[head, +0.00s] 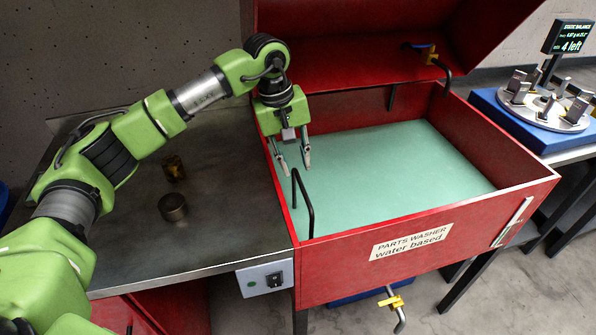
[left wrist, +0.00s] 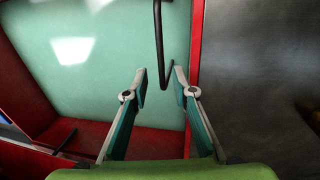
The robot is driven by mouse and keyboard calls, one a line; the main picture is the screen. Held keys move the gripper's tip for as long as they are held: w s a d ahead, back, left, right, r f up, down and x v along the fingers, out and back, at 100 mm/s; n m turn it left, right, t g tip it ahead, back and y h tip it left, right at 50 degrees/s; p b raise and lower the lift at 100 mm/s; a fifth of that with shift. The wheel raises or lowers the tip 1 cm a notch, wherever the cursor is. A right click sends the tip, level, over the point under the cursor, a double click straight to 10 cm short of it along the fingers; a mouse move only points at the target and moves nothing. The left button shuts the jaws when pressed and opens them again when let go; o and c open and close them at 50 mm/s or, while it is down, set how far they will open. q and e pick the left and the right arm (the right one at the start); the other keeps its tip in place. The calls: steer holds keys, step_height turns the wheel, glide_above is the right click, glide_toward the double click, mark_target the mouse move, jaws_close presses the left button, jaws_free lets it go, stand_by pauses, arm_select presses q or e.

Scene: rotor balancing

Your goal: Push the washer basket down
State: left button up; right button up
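The red parts washer (head: 340,260) stands open with a flat teal surface (head: 400,160) inside. A black bent bar (head: 310,212), apparently the basket handle, rises at the washer's near left corner. It also shows in the left wrist view (left wrist: 159,40). No basket body can be made out. My left gripper (head: 296,168) is open and empty, pointing down near the top of the bar, inside the left wall. In the left wrist view the bar appears between the fingertips (left wrist: 160,75), but I cannot tell whether they touch. My right gripper is not in view.
A metal table (head: 225,235) on the left holds a dark cylinder (head: 173,207) and a brass-coloured part (head: 174,168). The raised red lid (head: 350,60) and a tap (head: 432,55) are behind. A rotor (head: 545,105) sits on a blue stand at right.

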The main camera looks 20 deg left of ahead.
arm_select(q)
step_height(320, 180, up, 8)
steer(key=a, duration=0.1)
steer(key=shift+s+a+f, duration=0.15)
steer(key=shift+s, duration=0.3)
